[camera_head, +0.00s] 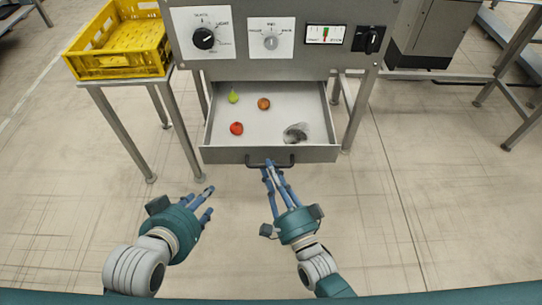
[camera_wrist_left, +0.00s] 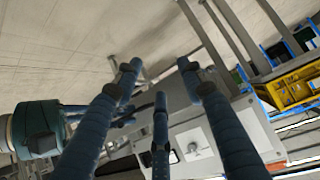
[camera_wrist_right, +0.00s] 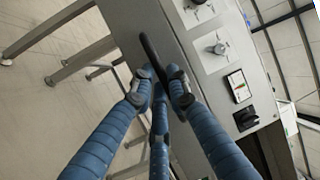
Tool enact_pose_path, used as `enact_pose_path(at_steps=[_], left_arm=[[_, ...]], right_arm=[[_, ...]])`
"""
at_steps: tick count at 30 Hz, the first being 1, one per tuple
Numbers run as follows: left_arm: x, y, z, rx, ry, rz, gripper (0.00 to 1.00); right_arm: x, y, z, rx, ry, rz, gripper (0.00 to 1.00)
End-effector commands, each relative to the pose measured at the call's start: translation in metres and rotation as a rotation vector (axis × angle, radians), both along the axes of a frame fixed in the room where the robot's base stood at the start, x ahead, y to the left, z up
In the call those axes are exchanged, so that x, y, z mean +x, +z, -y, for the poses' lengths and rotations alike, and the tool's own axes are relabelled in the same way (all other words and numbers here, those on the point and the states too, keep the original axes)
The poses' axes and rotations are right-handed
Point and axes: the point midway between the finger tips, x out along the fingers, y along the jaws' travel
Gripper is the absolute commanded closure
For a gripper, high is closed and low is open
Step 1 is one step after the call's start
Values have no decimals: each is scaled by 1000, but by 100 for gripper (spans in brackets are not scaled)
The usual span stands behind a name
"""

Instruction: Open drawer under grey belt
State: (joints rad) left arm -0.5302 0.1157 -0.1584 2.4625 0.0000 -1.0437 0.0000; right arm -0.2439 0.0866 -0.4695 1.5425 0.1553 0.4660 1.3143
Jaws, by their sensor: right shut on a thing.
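The drawer (camera_head: 231,155) under the machine is pulled out, and its inside shows. In it lie a green pear (camera_head: 233,97), an orange-brown round fruit (camera_head: 264,104), a red fruit (camera_head: 236,128) and a dark grey see-through thing (camera_head: 296,132) that I cannot identify. A dark bar handle (camera_head: 285,162) is on the drawer front. My right gripper (camera_head: 268,170) is shut on the handle; the handle also shows between its fingers in the right wrist view (camera_wrist_right: 150,52). My left gripper (camera_head: 208,201) is open and empty, left of and in front of the drawer.
The control panel (camera_head: 290,75) with dials and a gauge is above the drawer. A yellow crate (camera_head: 118,68) stands on a metal-legged stand (camera_head: 124,134) at the left. A metal frame (camera_head: 505,60) stands at the right. The floor in front is clear.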

Motion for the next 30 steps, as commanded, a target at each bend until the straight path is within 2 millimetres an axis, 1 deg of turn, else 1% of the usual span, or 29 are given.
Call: enact_pose_path(at_steps=[1,3,7,11,19,20,21,22,30], left_arm=[[-10,-6,-4,11,4,-52,60],[-24,-16,-8,26,9,-117,60],[-41,-29,-14,44,15,-200,60],[-48,-34,-16,51,17,-230,60],[-48,-34,-16,50,18,-230,60],[-48,-34,-16,50,18,-230,60],[-48,-34,-16,50,18,-230,60],[-48,-34,-16,49,17,-231,60],[-48,-34,-16,49,17,-230,60]], right_arm=[[-8,-2,0,-3,2,-10,100],[-16,-2,0,-3,3,-10,100],[-25,-3,0,-2,2,-10,100],[-28,-3,0,-1,1,-8,100],[-28,-3,0,-1,1,-8,100],[-28,-3,0,-1,1,-8,79],[-28,-3,0,-1,1,-8,71],[-28,-3,0,-2,1,-7,65],[-27,-1,0,-1,0,-4,65]])
